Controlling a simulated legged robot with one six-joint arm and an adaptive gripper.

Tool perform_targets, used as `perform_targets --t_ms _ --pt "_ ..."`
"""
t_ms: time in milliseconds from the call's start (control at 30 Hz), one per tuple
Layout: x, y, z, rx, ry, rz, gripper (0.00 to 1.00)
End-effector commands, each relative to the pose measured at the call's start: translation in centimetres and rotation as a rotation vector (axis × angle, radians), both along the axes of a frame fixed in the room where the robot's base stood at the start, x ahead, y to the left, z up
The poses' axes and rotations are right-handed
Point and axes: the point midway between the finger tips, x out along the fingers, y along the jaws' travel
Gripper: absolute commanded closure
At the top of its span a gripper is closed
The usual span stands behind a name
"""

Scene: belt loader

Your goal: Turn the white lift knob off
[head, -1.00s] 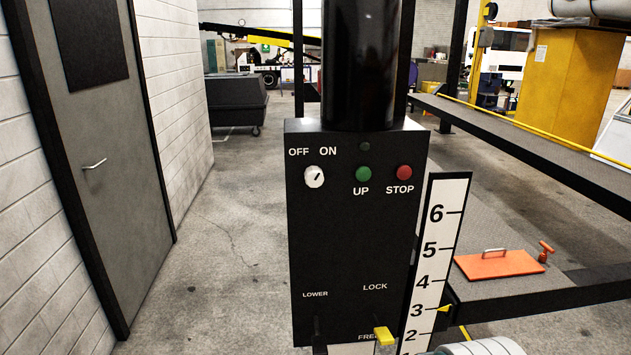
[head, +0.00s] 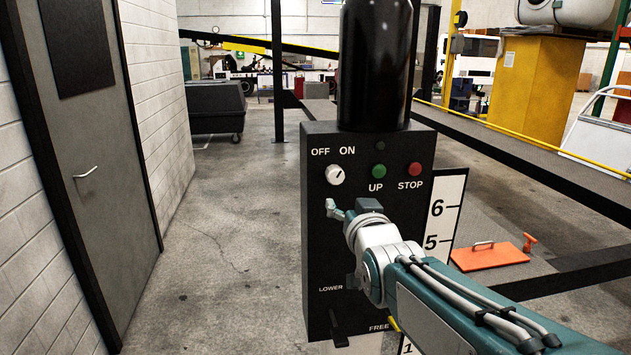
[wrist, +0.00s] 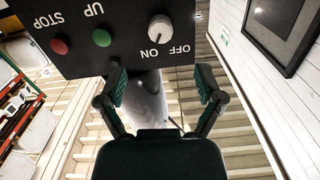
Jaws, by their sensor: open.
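The white lift knob (head: 335,175) is on the upper left of the black control box (head: 318,250), under the OFF and ON labels. Its dark mark points up and right, toward ON. My gripper (head: 350,208) is in front of the box, just below the knob and apart from it. In the wrist view the box is upside down and the knob (wrist: 160,28) is at top centre. There my gripper (wrist: 162,84) has its two fingers spread wide, with nothing between them. The knob lies beyond the fingertips, roughly in line with the gap.
A green UP button (head: 379,171) and a red STOP button (head: 415,169) sit right of the knob. A black column (head: 374,65) rises above the box. A numbered scale (head: 446,215) stands at right. Open floor (head: 215,250) lies left, beside a grey door (head: 88,130).

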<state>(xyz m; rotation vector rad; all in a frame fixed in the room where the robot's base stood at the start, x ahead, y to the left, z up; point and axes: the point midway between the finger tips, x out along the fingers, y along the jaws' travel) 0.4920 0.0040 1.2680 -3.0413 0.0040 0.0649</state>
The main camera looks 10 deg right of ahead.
Motion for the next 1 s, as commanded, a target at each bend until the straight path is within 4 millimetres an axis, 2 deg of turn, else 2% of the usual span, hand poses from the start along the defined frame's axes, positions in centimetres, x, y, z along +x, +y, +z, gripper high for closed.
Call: perform_targets --t_ms 267,800,1000 --pt "1.9 0.2 0.6 0.002 -0.042 -0.001 0.14" --pt "10.1 0.4 0.6 -0.001 -0.041 0.001 0.14" --pt "11.3 0.4 0.7 -0.001 -0.042 0.000 0.14"
